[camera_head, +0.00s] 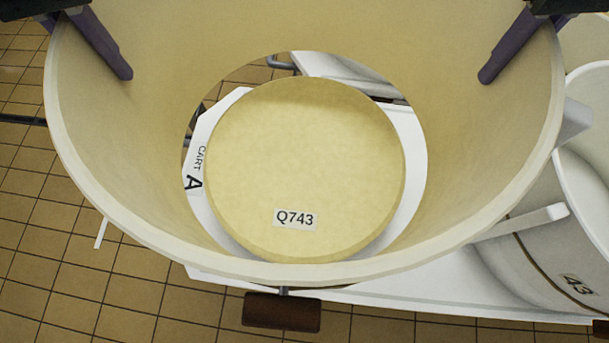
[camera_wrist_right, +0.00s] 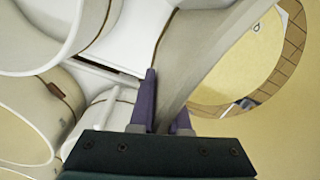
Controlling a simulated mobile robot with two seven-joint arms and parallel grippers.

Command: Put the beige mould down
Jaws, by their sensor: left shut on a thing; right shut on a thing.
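The beige mould (camera_head: 120,150) is a large open hoop held up between my two grippers, close to the head camera. My left gripper (camera_head: 100,45) is shut on its left wall, with one purple finger inside. My right gripper (camera_head: 512,48) is shut on its right wall. The right wrist view shows the right fingers (camera_wrist_right: 165,112) on either side of the mould wall (camera_wrist_right: 205,60). Through its open bottom I see a pale yellow round wheel (camera_head: 305,150) labelled Q743 on the white cart (camera_head: 198,215) marked CART A. The wheel lies inside the opening's outline, with cart and floor showing around it.
Pale round vessels stand to the right, one marked 43 (camera_head: 530,260), near the mould's right side. A white bar (camera_head: 520,222) juts out there. A brown block (camera_head: 282,312) is at the cart's front. Tiled floor (camera_head: 60,250) is open to the left.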

